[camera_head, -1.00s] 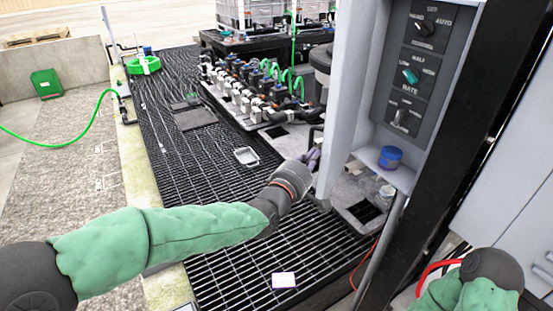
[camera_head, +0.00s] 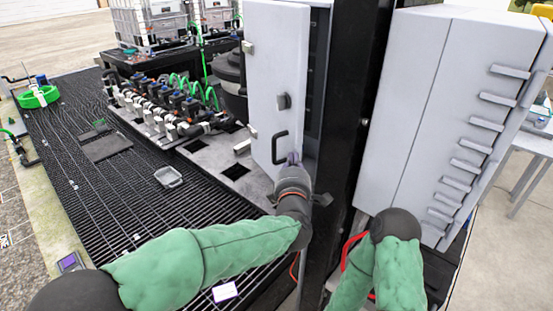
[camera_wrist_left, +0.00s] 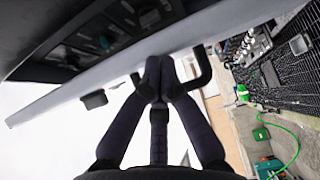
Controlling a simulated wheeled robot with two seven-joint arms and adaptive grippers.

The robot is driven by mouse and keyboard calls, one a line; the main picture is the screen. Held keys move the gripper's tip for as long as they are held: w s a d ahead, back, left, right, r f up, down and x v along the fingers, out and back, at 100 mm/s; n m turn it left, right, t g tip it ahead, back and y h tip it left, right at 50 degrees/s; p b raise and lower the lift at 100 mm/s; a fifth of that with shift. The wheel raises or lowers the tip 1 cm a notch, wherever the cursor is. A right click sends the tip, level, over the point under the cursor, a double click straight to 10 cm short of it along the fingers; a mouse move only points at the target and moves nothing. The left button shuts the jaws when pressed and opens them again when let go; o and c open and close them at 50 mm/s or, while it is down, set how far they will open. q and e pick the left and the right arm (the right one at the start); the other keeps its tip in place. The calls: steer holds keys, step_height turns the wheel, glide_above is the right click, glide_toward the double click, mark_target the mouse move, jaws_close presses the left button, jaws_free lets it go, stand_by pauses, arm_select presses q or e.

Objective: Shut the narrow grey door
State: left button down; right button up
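The narrow grey door (camera_head: 270,75) stands upright on a cabinet in the head view. Its outer face, black handle (camera_head: 279,148) and dark latch knob (camera_head: 284,101) show. It hides most of the cabinet's inside; a dark gap (camera_head: 317,70) shows along its right edge, so it stands ajar. My left gripper (camera_head: 294,158) is at the door's lower right, by the handle. In the left wrist view its fingertips (camera_wrist_left: 160,62) are together near the door edge (camera_wrist_left: 110,80), with handle parts on both sides; contact is unclear. The right gripper is hidden; only my right arm shows.
A black post (camera_head: 352,110) stands right of the door. A valve manifold (camera_head: 165,105) and dark grating (camera_head: 110,190) lie to the left. A red cable (camera_head: 350,248) hangs near my right arm.

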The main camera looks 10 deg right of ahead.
arm_select(q)
steer(key=w+d+n+y+p, duration=0.2)
steer(key=w+d+y+p, duration=0.1)
steer(key=d, duration=0.3)
steer(key=shift+n+y, duration=0.3)
steer(key=shift+y, duration=0.3)
